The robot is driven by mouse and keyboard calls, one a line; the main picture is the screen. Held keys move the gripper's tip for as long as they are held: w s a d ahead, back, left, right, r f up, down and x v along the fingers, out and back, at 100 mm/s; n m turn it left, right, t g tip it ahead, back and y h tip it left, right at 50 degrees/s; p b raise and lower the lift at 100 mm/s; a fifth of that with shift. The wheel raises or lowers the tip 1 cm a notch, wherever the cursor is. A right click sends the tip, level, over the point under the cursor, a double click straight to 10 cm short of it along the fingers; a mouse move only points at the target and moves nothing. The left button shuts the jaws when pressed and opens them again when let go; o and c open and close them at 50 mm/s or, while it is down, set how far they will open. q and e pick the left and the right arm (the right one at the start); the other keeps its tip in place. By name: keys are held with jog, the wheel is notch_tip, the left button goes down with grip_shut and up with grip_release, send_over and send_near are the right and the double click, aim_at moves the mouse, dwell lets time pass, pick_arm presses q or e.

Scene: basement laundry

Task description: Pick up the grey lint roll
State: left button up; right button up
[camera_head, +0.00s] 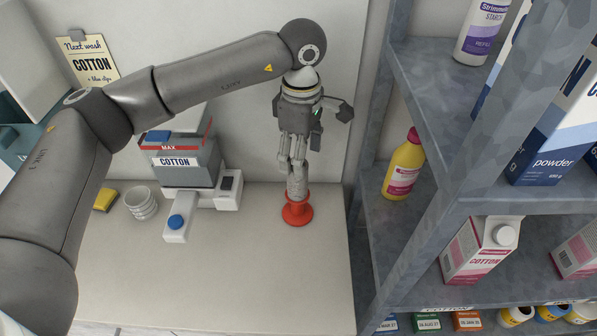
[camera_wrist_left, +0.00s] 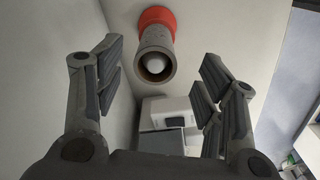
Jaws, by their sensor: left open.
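The grey lint roll (camera_head: 297,187) stands upright on a red round base (camera_head: 297,213) on the pale counter. My left gripper (camera_head: 292,163) points down over it from above, with its fingertips around the level of the roll's top. In the left wrist view the roll (camera_wrist_left: 155,60) shows its hollow open end, with a pale core inside, and the red base (camera_wrist_left: 157,16) beyond. My left gripper (camera_wrist_left: 160,75) is open, one finger on each side of the roll's line, with visible gaps. No finger is seen touching it. My right gripper is out of view.
Left of the roll are a grey COTTON box-like unit (camera_head: 185,168), a white block with a blue knob (camera_head: 177,226), stacked white cups (camera_head: 140,203) and a yellow item (camera_head: 105,199). A metal shelf (camera_head: 425,75) with bottles and cartons stands right. The front counter is clear.

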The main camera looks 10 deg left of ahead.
aim_at(297, 180)
pick_arm(q)
jog(key=shift+f, duration=0.75)
jog(key=f+p, duration=0.2)
jog(key=f, duration=0.1)
jog(key=f+p, duration=0.1)
jog(key=shift+w+a+f, duration=0.25)
jog(key=shift+a+f, duration=0.15)
jog(key=shift+f, duration=0.25)
jog(key=shift+c, duration=0.5)
jog(key=c, duration=0.8)
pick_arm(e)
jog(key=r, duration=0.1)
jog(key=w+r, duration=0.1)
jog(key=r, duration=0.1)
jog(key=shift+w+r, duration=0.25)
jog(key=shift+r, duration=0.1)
